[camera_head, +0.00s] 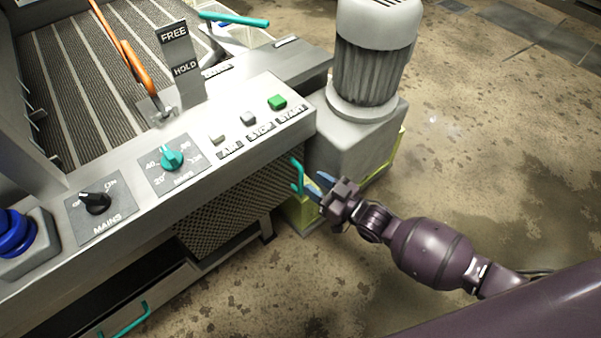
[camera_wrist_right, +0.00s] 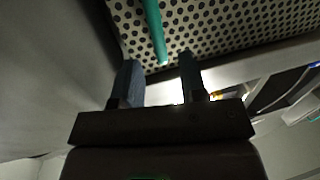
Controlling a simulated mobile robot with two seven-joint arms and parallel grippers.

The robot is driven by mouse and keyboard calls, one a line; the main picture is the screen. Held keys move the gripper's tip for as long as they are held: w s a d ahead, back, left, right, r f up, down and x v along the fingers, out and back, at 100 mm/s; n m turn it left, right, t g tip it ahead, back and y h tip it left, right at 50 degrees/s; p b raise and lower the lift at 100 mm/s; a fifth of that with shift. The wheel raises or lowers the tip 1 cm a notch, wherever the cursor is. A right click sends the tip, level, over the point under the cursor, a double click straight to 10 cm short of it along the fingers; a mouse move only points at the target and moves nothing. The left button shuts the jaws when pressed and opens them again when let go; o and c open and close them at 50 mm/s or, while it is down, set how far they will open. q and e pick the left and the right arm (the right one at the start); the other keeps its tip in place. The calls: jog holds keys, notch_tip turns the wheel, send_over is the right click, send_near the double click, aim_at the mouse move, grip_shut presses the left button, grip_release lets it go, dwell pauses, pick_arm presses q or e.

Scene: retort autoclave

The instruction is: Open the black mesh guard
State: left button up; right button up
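The mesh guard (camera_head: 235,212) is a dark perforated panel on the machine's front, below the control panel. It sits flush in the front and looks closed. Its upright teal handle (camera_head: 297,176) is at the panel's right end. My right gripper (camera_head: 317,183) is just right of the handle, with its blue fingers apart and pointing at it. In the right wrist view the handle (camera_wrist_right: 155,30) stands ahead, in line with the gap between the open fingers (camera_wrist_right: 158,62), against the perforated mesh (camera_wrist_right: 220,25). Whether the handle's end lies between the fingertips is unclear. My left gripper is not in view.
The control panel (camera_head: 215,150) carries dials and buttons above the guard. A grey motor (camera_head: 375,60) on its housing stands close behind my right gripper. A second teal handle (camera_head: 125,320) is on a lower dark front. Open floor (camera_head: 490,150) lies to the right.

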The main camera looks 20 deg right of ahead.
aim_at(301, 191)
jog(key=shift+b+x, duration=0.3)
jog(key=shift+x, duration=2.3)
grip_shut()
